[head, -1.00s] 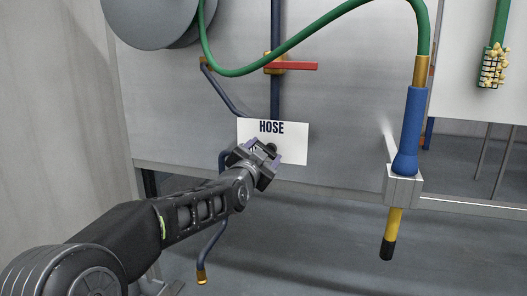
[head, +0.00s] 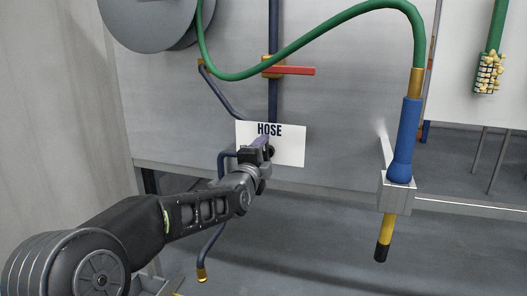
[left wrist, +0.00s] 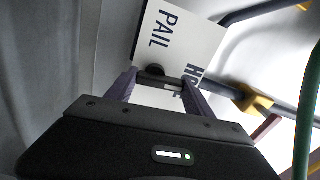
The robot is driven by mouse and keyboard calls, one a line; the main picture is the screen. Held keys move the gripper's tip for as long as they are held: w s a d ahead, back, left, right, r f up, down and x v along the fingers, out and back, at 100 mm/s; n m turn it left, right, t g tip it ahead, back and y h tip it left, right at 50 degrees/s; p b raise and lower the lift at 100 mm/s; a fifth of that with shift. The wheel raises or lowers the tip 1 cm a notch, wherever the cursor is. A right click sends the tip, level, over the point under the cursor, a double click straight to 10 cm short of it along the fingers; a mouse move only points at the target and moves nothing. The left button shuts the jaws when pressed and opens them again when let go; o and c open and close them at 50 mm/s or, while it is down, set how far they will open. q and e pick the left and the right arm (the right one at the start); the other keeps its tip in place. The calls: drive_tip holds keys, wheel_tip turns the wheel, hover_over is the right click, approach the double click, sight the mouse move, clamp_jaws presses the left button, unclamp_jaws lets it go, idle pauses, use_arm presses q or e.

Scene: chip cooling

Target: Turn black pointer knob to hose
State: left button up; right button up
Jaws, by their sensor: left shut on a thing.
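The black pointer knob (left wrist: 155,71) sits on a white plate (head: 291,151) on the grey wall panel. The plate reads HOSE at its top in the head view; in the left wrist view PAIL also shows, with HOSE partly covered. My left gripper (head: 264,149) is at the plate. In the left wrist view its two fingers (left wrist: 163,82) are on either side of the knob's dark bar, shut on it. The bar lies across between the fingers, with one end toward HOSE. Which end is the pointer tip is hard to tell. My right gripper is out of view.
A red lever (head: 292,71) is on the dark blue pipe above the plate. A green hose (head: 330,22) arches over to a blue-handled wand (head: 405,135) in a grey holder (head: 396,194) at right. A bent blue pipe (head: 212,243) runs below. Wall between plate and wand is clear.

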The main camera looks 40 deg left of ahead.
use_arm(q)
drive_tip(key=shift+m, duration=0.6)
drive_tip(key=o, duration=1.4)
drive_tip(key=shift+s+d, duration=0.1)
drive_tip(key=v, duration=0.7)
drive_tip(key=shift+s+d, duration=0.1)
drive_tip(key=shift+s, duration=0.15)
